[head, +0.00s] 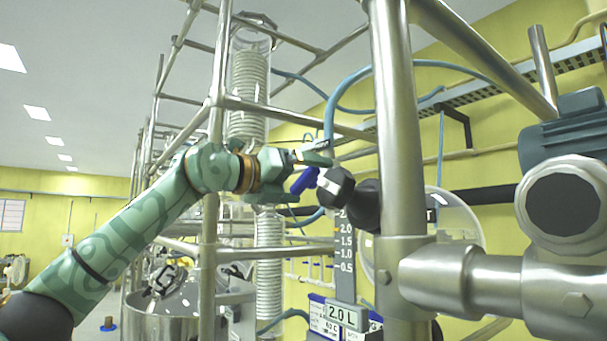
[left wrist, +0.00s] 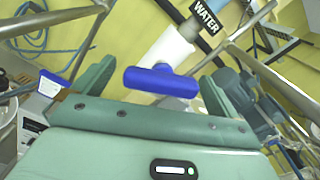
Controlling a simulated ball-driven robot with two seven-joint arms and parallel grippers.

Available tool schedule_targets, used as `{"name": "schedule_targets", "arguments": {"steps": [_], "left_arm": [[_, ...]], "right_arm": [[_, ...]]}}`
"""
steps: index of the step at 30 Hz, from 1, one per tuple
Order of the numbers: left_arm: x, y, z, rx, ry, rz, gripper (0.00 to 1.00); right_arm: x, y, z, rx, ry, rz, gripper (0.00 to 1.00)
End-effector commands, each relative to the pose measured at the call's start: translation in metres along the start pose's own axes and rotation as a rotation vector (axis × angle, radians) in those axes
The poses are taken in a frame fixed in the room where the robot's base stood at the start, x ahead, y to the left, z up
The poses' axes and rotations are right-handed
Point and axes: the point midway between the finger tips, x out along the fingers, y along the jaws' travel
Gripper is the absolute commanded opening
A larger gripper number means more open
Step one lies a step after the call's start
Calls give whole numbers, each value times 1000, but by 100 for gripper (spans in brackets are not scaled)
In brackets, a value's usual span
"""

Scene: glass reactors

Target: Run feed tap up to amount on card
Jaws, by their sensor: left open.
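A blue tap handle (head: 305,181) shows in the middle of the head view, right by my left gripper (head: 306,174). In the left wrist view the blue handle (left wrist: 162,80) lies crosswise between the two green fingers of my left gripper (left wrist: 155,88), which are apart. A white pipe piece (left wrist: 168,50) sits behind the handle. A grey scale (head: 345,250) marked 0.5 to 2.0 and higher stands below right of the tap. A card reading 2.0 L (head: 341,315) is under it. I cannot make out a liquid level. My right gripper is not in view.
A thick steel post (head: 396,130) stands close on the right, with a steel pipe (head: 450,282) joining it. A glass coil column (head: 249,90) rises behind my left arm. A steel vessel (head: 165,315) is at the lower left. A WATER label (left wrist: 208,16) is near the tap.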

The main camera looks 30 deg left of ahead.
Motion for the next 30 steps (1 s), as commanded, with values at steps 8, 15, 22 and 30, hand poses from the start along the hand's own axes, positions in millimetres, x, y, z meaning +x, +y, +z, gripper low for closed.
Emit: {"name": "schedule_targets", "arguments": {"steps": [8,15,22,30], "left_arm": [[4,0,-1,0,0,0,98],[4,0,0,0,0,1,53],[4,1,0,12,0,1,54],[4,1,0,130,1,1,54]], "right_arm": [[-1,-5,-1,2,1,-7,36],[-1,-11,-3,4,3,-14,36],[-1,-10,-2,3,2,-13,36],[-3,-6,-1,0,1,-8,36]]}}
